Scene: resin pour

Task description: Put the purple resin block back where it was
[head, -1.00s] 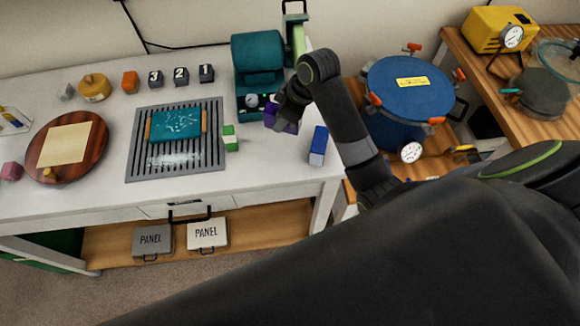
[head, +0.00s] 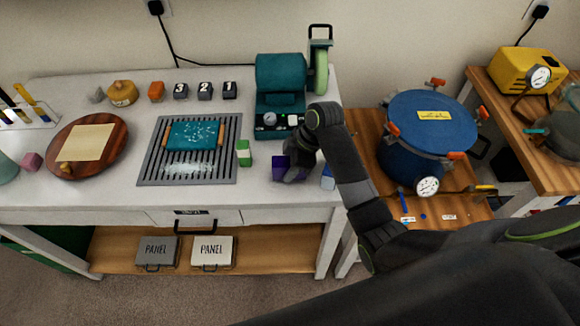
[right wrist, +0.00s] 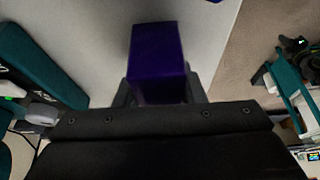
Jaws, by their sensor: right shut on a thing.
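The purple resin block (head: 280,167) is in my right gripper (head: 291,172), over or on the right part of the white table, in front of the teal machine. In the right wrist view the block (right wrist: 157,58) stands between the fingers, with the pale table top behind it. My right gripper is shut on it. Whether the block touches the table is hard to tell. My left gripper is not in view.
A green-and-white block (head: 244,153) stands left of the purple block, beside the grey slatted grate (head: 150,172). A blue block (head: 328,178) is close on the right, partly hidden by my arm. The teal machine (head: 281,88) stands behind. The table's front edge is near.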

